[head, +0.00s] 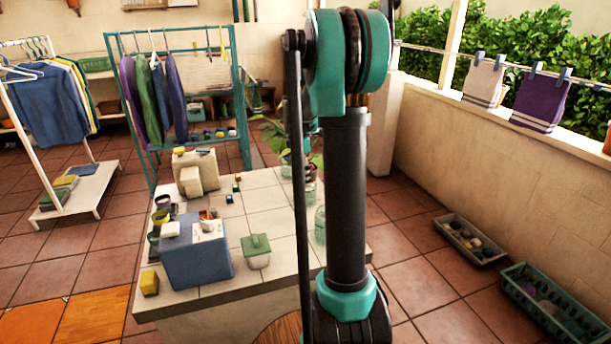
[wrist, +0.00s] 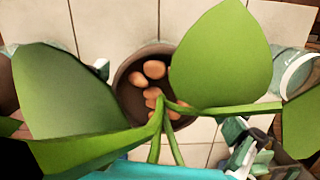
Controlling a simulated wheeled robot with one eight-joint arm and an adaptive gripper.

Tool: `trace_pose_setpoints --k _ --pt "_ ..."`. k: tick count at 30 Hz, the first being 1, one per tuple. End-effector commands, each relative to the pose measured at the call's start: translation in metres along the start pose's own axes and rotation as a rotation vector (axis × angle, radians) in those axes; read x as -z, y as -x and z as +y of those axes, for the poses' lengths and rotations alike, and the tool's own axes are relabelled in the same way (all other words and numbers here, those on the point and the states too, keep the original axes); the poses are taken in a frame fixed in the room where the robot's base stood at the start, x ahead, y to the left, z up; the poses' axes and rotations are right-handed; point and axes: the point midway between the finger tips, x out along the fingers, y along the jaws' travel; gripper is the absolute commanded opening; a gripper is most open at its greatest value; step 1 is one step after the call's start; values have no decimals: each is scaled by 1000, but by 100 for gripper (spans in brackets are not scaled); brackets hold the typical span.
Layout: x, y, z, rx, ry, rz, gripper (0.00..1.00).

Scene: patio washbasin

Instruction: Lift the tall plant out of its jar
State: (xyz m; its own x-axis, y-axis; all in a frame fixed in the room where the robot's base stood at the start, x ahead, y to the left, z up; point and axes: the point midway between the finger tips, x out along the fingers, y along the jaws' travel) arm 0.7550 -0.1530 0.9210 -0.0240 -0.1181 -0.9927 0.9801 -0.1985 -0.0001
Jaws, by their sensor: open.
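The plant (wrist: 222,55) has broad green leaves and thin stems that fill much of the wrist view. Its stems rise from a round, dark-rimmed vessel with brown pebbles (wrist: 154,70) inside, seen from above. My gripper (wrist: 170,100) is open over the vessel, with teal and dark finger parts at left and lower right. The leaves cover much of it, so I cannot tell whether the fingers touch the stems. In the head view some plant leaves (head: 272,132) show beside my arm, which hides most of the plant, its jar and the gripper.
A clear glass jar (head: 320,225) stands near the right edge of the tiled counter (head: 262,203); clear glass also shows at right in the wrist view (wrist: 297,72). Crates (head: 548,305) lie on the floor at right.

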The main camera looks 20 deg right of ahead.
Motion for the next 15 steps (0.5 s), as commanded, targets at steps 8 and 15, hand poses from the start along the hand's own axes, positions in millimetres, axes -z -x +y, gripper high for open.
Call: trace_pose_setpoints --k 8,15 --pt "0 0 0 0 0 0 78" --pt "0 0 0 0 0 0 48"
